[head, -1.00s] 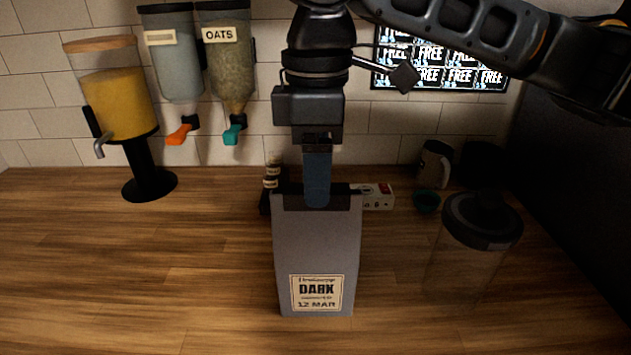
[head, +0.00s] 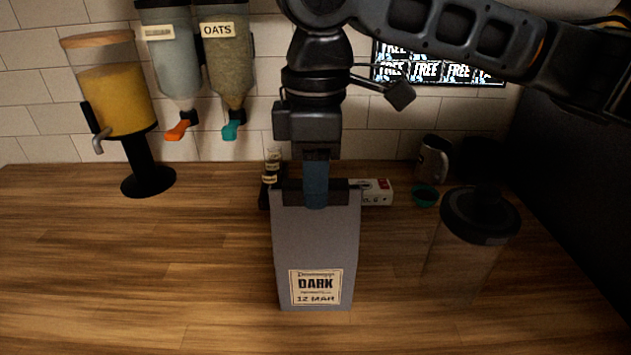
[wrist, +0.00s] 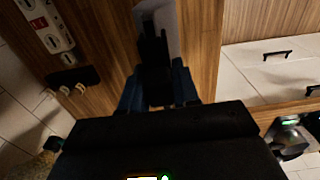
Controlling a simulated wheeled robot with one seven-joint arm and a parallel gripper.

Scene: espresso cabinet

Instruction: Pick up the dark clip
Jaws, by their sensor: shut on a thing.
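The dark clip (head: 289,197) sits across the top edge of a grey bag (head: 282,250) labelled DARK, which stands upright on the wooden counter. My gripper (head: 315,198) points down from above, its blue fingers at the middle of the clip and shut on it. The near finger hides the clip's middle in the head view. In the wrist view, the clip (wrist: 154,50) lies between the two blue fingers of my gripper (wrist: 157,85), with part of the grey bag (wrist: 168,14) beyond it.
A lidded clear jar (head: 480,225) stands right of the bag. Behind are a white power strip (head: 377,192), a small green bowl (head: 425,195) and a metal jug (head: 434,158). A yellow-filled dispenser (head: 115,100) stands back left. The counter's left front is clear.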

